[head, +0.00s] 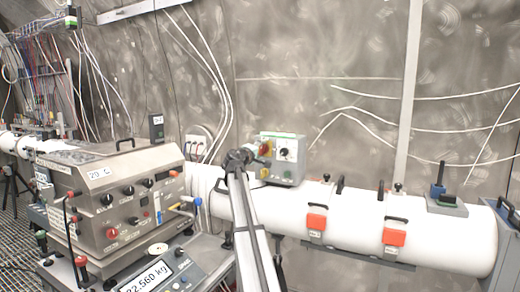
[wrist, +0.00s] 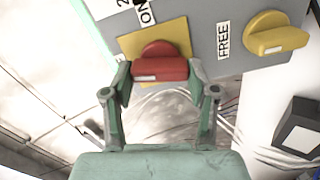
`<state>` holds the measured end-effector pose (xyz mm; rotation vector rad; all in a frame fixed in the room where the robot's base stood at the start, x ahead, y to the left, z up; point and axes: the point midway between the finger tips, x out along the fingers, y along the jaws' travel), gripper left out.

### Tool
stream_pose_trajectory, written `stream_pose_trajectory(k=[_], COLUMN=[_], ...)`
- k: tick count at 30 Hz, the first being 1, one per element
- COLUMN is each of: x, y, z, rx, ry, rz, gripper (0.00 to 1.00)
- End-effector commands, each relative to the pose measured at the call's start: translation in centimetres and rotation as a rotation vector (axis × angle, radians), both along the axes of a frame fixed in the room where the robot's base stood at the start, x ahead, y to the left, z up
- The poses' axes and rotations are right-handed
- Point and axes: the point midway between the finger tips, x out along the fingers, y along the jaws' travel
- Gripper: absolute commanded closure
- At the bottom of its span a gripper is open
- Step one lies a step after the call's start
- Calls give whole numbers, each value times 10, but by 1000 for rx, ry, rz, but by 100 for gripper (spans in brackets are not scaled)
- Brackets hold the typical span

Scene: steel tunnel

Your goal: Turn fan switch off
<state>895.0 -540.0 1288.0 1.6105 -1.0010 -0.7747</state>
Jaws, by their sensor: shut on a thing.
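A grey switch box (head: 283,172) is mounted by the wall above the white tube in the head view. Its red rotary switch on a yellow plate (head: 265,147) shows at its left side, beside my gripper (head: 252,154). In the wrist view, the red switch (wrist: 160,69) sits between the two green fingertips of my gripper (wrist: 160,74), which is shut on it. An "ON" label (wrist: 145,11) is above the switch. The switch's bar lies nearly level in this view. No label reading "fan" is legible.
A yellow knob (wrist: 277,38) with a "FREE" label (wrist: 223,40) is to the right on the same panel. The white tube (head: 360,222) with orange latches runs below the box. A steel instrument box (head: 130,205) and scale (head: 160,275) stand left.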

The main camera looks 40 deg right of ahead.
Motion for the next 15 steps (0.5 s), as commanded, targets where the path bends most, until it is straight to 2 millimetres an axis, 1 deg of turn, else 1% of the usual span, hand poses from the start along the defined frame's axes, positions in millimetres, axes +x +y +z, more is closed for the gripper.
stream_pose_trajectory(k=[1, 6, 15], x=[1, 1, 1], y=[0, 0, -1], z=[3, 2, 1], rx=[-18, -67, -114], ry=[32, 131, 225], rz=[0, 1, 1], gripper=[77, 77, 77])
